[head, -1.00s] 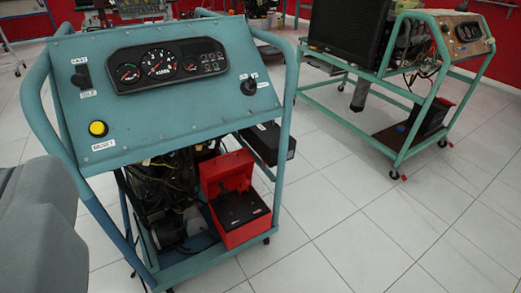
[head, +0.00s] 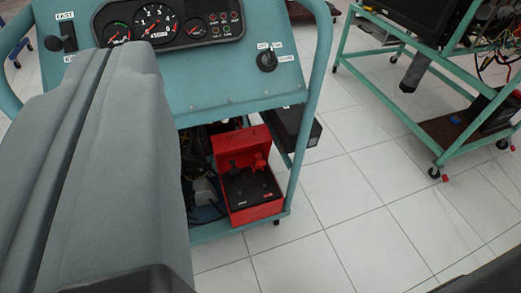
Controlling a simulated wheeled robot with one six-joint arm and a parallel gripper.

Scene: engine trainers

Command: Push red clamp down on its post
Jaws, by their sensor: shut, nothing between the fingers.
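The small red clamp (head: 259,161) shows at the top right of the black battery (head: 250,188). From here I cannot tell how far down on its post it sits. A dark clamp or terminal (head: 234,168) is to its left on the same battery. The battery sits in an open red box (head: 241,217) with its lid raised behind, low on the teal engine stand. My gripper's fingers are not in view. A large grey part of my arm fills the left side and hides part of the stand.
The teal stand's sloping gauge panel (head: 215,82) overhangs the box, and its right frame post (head: 308,120) rises beside it. A black box (head: 297,128) is fixed behind. A second teal stand (head: 436,152) is at the right. Tiled floor (head: 340,215) between them is clear.

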